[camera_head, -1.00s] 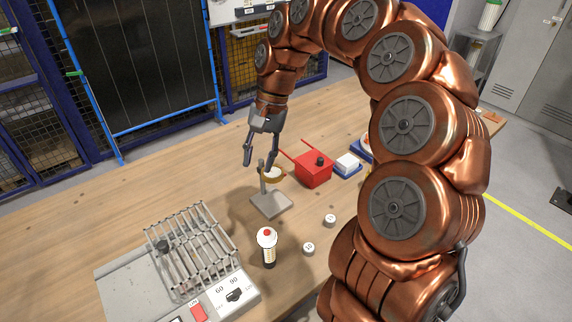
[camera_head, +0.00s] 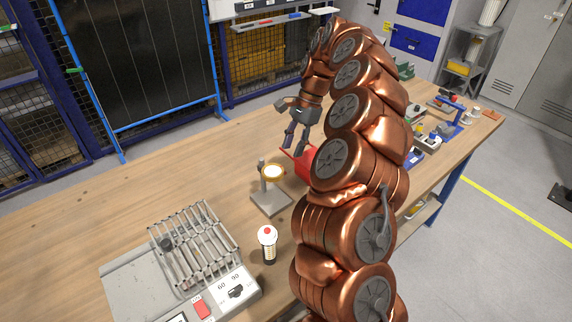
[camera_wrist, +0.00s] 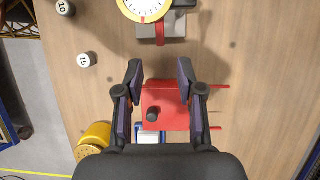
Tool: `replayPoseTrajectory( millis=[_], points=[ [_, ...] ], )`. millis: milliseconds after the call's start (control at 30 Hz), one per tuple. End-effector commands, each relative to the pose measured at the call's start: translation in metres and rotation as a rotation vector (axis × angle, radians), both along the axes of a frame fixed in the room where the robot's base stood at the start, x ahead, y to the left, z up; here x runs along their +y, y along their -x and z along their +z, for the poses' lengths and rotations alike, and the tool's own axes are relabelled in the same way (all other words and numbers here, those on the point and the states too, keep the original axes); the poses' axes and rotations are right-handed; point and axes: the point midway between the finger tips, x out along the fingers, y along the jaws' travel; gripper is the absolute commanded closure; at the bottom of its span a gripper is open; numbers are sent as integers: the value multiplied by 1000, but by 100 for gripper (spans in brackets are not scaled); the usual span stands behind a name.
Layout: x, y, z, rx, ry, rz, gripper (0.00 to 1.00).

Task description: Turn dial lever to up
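A red box (camera_head: 300,166) stands on the wooden table, partly hidden by my arm in the head view. In the wrist view the red box (camera_wrist: 175,108) carries a round black knob (camera_wrist: 152,114), and thin red rods stick out to its right. My gripper (camera_head: 296,147) is above the box, fingers pointing down. A black dial knob (camera_head: 236,292) sits on a white panel marked 60 and 90, front left. I cannot tell which part is the dial lever.
A yellow-rimmed round gauge on a grey stand (camera_head: 270,202) stands left of the box. A wire rack (camera_head: 195,245) and a white-topped cylinder (camera_head: 267,245) are in front.

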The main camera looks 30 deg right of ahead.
Motion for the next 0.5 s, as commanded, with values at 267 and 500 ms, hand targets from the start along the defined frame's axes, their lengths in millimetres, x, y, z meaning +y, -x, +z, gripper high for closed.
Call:
replayPoseTrajectory(
  millis=[267, 500],
  points=[
    [12, 3, -24, 0, -1, 4, 62],
    [22, 5, -49, 0, -1, 4, 62]
  ],
)
